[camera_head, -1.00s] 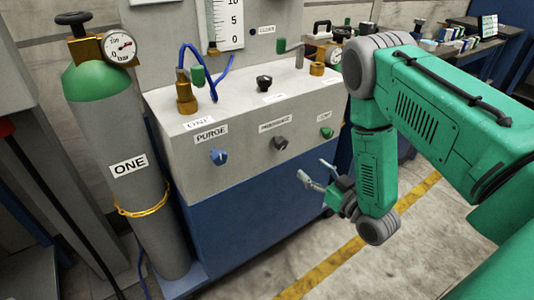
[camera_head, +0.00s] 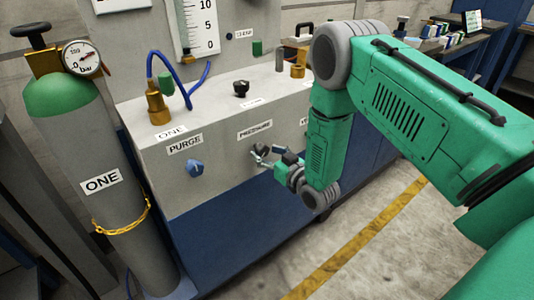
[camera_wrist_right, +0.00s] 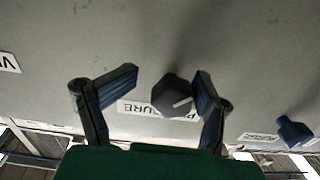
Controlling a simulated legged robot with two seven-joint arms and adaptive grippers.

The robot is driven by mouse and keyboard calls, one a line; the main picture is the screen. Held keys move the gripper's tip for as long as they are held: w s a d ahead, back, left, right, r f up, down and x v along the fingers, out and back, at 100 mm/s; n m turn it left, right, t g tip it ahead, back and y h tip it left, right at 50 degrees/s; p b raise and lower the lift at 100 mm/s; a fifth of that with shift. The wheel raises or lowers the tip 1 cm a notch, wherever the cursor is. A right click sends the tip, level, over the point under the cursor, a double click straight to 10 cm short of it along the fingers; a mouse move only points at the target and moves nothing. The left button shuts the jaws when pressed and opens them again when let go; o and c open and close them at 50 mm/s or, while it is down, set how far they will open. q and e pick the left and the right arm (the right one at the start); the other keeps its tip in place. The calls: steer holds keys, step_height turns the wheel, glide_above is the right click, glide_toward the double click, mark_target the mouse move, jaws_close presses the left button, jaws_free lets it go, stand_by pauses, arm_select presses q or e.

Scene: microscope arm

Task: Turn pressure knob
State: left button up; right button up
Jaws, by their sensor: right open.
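The dark grey pressure knob (camera_wrist_right: 172,97) sits on the front face of the grey panel, beside its PRESSURE label (camera_head: 254,130). In the right wrist view the knob lies between the two fingers of my right gripper (camera_wrist_right: 163,92). The fingers are apart, with the right finger closer to the knob; I cannot tell if it touches. In the head view my right gripper (camera_head: 262,154) is at the panel face just below the PRESSURE label and largely hides the knob. My left gripper is not in view.
The blue purge knob (camera_head: 195,168) is left of my right gripper; it also shows in the wrist view (camera_wrist_right: 293,132). A gas cylinder (camera_head: 105,195) stands at the left. A black knob (camera_head: 241,88) is on the panel's top. Open floor (camera_head: 400,240) lies to the right.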

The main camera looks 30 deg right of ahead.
steer(key=shift+a+r, duration=0.1)
steer(key=shift+r, duration=0.1)
steer(key=shift+s+a+r, duration=0.1)
steer(key=shift+a+r, duration=0.1)
steer(key=shift+a, duration=0.3)
steer(key=shift+a+r, duration=0.2)
steer(key=shift+a, duration=0.25)
steer(key=c, duration=0.7)
steer(key=shift+a+r, duration=0.1)
steer(key=shift+a, duration=0.15)
steer(key=c, duration=0.4)
steer(key=shift+d+f, duration=0.25)
steer(key=shift+d, duration=0.4)
steer(key=shift+c, duration=0.3)
steer(key=shift+a, duration=0.35)
steer(key=shift+c, duration=0.2)
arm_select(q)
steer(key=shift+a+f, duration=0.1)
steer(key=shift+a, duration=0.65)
arm_select(e)
steer(key=shift+d, duration=0.1)
